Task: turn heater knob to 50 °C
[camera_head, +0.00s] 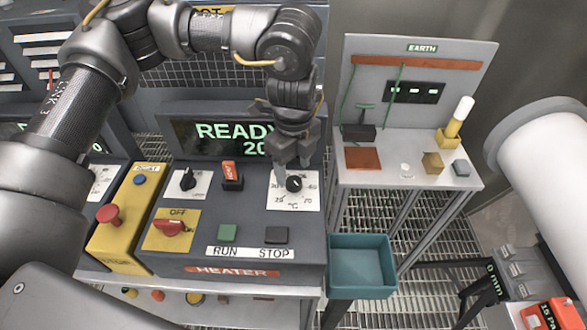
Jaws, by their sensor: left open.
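The heater panel (190,260) is a grey console at the lower left of the head view, with a red HEATER label. Its temperature knob (294,184) is a small black dial on a white scale plate marked in °C, with 30, 60, 20 and 70 legible. A display (197,140) behind reads READY and a number starting with 20, partly covered by my arm. My left gripper (293,162) points down at the knob, with its fingers apart close above or beside it. I cannot tell whether they touch the knob. My right gripper is out of view.
A red OFF switch (173,227), green RUN button (228,232), dark STOP button (276,235) and red rocker (231,174) sit near the knob. A yellow box (124,215) adjoins the heater.

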